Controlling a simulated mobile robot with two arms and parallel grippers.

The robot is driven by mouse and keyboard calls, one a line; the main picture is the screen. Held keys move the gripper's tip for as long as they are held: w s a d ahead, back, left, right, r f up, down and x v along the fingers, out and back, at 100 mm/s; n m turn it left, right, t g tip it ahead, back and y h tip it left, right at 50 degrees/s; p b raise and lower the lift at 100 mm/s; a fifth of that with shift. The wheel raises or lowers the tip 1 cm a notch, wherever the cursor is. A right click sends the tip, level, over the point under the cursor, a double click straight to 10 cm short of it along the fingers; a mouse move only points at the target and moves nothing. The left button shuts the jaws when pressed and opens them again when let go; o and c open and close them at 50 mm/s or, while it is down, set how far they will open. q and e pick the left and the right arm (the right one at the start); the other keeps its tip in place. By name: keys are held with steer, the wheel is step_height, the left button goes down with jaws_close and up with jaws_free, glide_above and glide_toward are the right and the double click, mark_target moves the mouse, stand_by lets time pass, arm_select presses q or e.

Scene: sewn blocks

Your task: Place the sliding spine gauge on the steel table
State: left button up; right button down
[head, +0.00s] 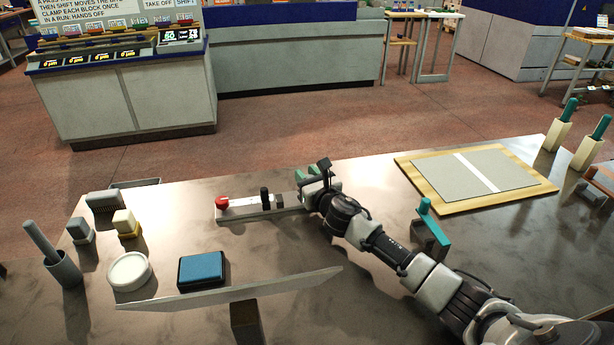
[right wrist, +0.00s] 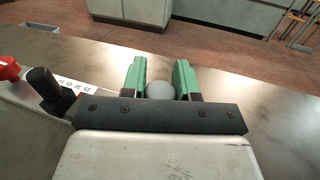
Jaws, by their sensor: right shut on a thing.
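The sliding spine gauge (head: 250,212) is a long pale grey bar with a red knob at its left end, a white scale strip and a black upright post. It lies along the steel table (head: 340,300), near the back edge; I cannot tell whether it touches the top. My right gripper (head: 308,173) is at the bar's right end. In the right wrist view, its green fingers (right wrist: 160,82) are closed around a round grey knob (right wrist: 160,91). The gauge's red knob (right wrist: 9,68) and black post (right wrist: 46,88) show left there. My left gripper is not in view.
A blue pad (head: 201,269), a white round dish (head: 129,271), a grey cup with a handle (head: 60,262) and small blocks stand at left. A wooden-framed board (head: 475,178) lies back right. A teal-handled tool (head: 430,225) stands near my right arm. A pale panel (head: 240,289) crosses the front.

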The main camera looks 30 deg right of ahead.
steer(key=c, duration=0.8)
jaws_free()
steer(key=shift+f, duration=0.1)
steer(key=shift+c, duration=0.2)
steer(key=shift+r, duration=0.2)
steer(key=s, duration=1.2)
